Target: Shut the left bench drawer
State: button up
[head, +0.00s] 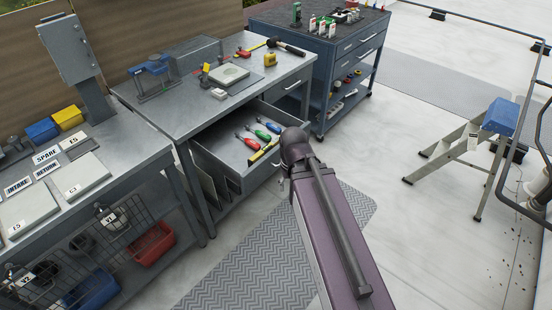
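The left bench drawer (228,169) is pulled out from under the grey metal bench (180,115). Red, green and blue handled tools and a yellow-and-black item lie inside it. Its front panel is partly hidden behind my arm, which reaches up from the bottom of the head view and ends near the drawer's right front corner. My gripper is hidden behind the end of the arm, so I cannot tell whether it touches the drawer. A second drawer (293,84) to the right in the same bench looks shut.
A blue tool cart (345,50) stands right of the bench. A step ladder (465,150) with a blue top stands at the right. A grey patterned mat (235,262) lies on the floor before the bench. Pale floor between cart and ladder is clear.

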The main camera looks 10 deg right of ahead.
jog(key=shift+f, duration=0.15)
jog(key=c, duration=0.7)
jog(key=shift+w+f+b, duration=0.2)
jog(key=shift+f+b, duration=0.1)
jog(key=shift+b, duration=0.15)
grip_shut()
jog(key=w+d+f+m+t+y+b, duration=0.45)
jog(key=w+f+y+b, duration=0.55)
jog(key=b, duration=0.5)
jog(key=w+d+m+t+b, duration=0.3)
jog(key=d+t+b, duration=0.2)
jog(key=d, duration=0.3)
jog(key=w+d+m+t+y+b, duration=0.1)
jog(key=w+d+m+t+b, duration=0.2)
jog(key=d+b, duration=0.5)
jog(key=shift+w+d+t, duration=0.65)
jog(key=shift+d+t, duration=0.1)
jog(key=shift+t, duration=0.1)
jog(key=shift+r, duration=0.1)
